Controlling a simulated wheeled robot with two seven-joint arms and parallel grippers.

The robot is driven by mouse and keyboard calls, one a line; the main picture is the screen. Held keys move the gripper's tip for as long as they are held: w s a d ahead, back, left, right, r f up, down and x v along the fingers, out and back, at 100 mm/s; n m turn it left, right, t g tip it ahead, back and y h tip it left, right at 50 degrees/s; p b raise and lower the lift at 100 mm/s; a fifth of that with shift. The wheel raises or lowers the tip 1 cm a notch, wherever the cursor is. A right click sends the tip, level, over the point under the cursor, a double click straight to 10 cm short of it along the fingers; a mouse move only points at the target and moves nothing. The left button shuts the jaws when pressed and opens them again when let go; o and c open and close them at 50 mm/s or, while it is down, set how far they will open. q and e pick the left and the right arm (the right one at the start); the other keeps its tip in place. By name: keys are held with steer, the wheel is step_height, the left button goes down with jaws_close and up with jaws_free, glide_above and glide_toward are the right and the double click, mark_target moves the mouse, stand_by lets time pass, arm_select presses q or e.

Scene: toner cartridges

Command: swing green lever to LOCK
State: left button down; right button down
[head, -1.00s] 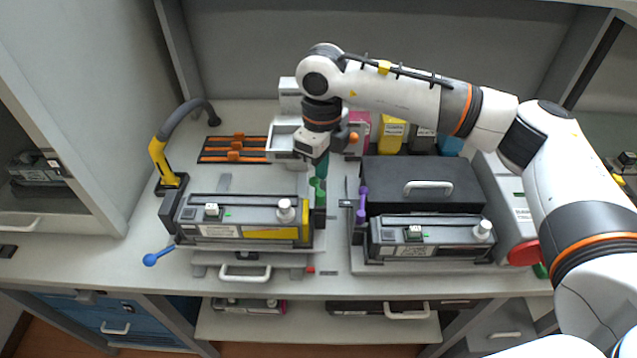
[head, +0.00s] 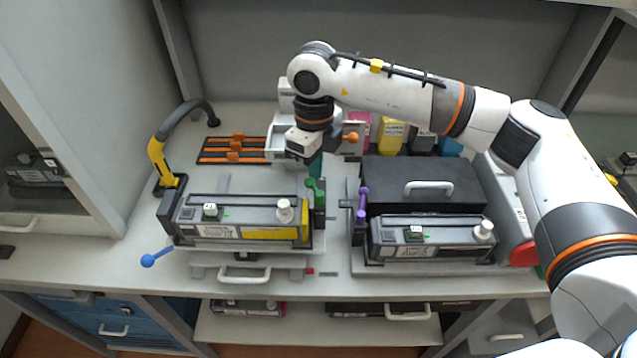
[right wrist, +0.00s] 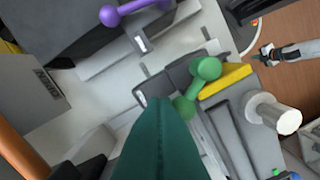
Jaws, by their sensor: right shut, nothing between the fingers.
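The green lever (head: 316,190) stands at the right end of the left cartridge unit (head: 243,222). In the right wrist view, the green lever (right wrist: 198,85) has a round knob at each end of a short bar. My right gripper (head: 315,168) is shut and empty, its teal fingers pointing down just behind the lever. In the wrist view, its fingertips (right wrist: 160,103) are close to the lever's lower knob; I cannot tell whether they touch. No LOCK marking is readable. A small white arm with a dark gripper (right wrist: 265,55) at the right edge there looks like my left one.
A purple lever (head: 362,203) stands to the right, by the right cartridge unit (head: 432,238) and a black box (head: 425,183). A blue-knobbed lever (head: 150,260) sticks out at left. A yellow-black curved handle (head: 162,160) rises at the back left. A white-grey device stands behind my gripper.

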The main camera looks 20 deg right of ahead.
steer(key=shift+a+b, duration=0.4)
steer(key=shift+a, duration=0.3)
stand_by(0.5)
steer(key=shift+a, duration=0.2)
steer(key=shift+s+a, duration=0.1)
steer(key=shift+s, duration=0.05)
steer(key=shift+s+a+b, duration=0.1)
steer(key=shift+a+b, duration=0.15)
steer(key=shift+b, duration=0.05)
steer(key=shift+s+a+b, duration=0.35)
steer(key=shift+a+b, duration=0.1)
steer(key=shift+a, duration=0.05)
stand_by(0.7)
step_height(320, 180, up, 7)
steer(key=p, duration=0.3)
stand_by(0.6)
stand_by(0.4)
